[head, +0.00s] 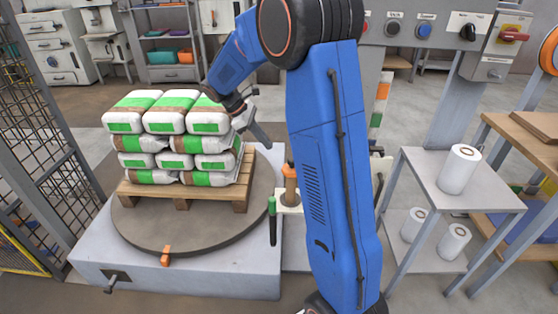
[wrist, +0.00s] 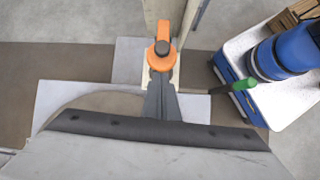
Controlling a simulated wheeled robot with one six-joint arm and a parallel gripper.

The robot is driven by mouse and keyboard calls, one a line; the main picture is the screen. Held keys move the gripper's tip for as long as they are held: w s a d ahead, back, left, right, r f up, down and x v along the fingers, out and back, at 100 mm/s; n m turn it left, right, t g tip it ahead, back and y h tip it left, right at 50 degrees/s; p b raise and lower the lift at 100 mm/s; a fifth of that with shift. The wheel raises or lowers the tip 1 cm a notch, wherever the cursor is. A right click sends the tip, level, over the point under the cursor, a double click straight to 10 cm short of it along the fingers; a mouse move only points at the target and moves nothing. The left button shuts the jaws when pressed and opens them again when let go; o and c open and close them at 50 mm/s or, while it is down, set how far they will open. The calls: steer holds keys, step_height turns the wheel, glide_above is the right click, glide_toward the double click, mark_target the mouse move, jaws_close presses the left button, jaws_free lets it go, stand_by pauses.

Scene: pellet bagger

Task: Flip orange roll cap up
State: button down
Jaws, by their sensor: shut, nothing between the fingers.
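The orange roll cap (head: 290,172) sits on top of a post beside the pallet turntable, partly beside my blue arm in the head view. In the wrist view the orange cap (wrist: 160,52), with a dark round knob on it, lies just beyond my fingertips. My gripper (head: 264,140) is shut and empty, above and to the left of the cap in the head view. In the wrist view my gripper (wrist: 160,82) points at the cap. I cannot tell whether the tips touch it.
A green-handled lever (head: 272,207) stands close by the post. Stacked bags (head: 165,112) rest on a pallet on the turntable (head: 150,240) at left. A small table (head: 430,165) with white rolls is at right. A control panel (head: 450,22) is behind.

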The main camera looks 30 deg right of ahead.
mark_target(287, 167)
steer(key=x, duration=1)
stand_by(0.5)
steer(key=shift+s+d+r+t+y, duration=0.1)
steer(key=shift+d+r+t+y, duration=0.1)
steer(key=shift+r+t+y, duration=0.25)
steer(key=shift+s+d+r+t+y, duration=0.15)
steer(key=shift+r+y, duration=0.1)
steer(key=shift+r, duration=0.3)
steer(key=d+r+t+y, duration=0.1)
steer(key=r, duration=0.1)
steer(key=s+d+r+t+y, duration=0.1)
steer(key=y, duration=0.1)
steer(key=shift+s+d+r, duration=0.1)
steer(key=shift+s+r, duration=0.1)
steer(key=shift+r, duration=0.2)
steer(key=shift+s+d+r+t+y, duration=0.65)
steer(key=shift+d+r+y, duration=0.2)
steer(key=shift+y, duration=0.25)
steer(key=shift+s+d+r, duration=0.35)
steer(key=shift+d+r, duration=0.1)
steer(key=shift+d, duration=0.15)
steer(key=shift+a, duration=0.1)
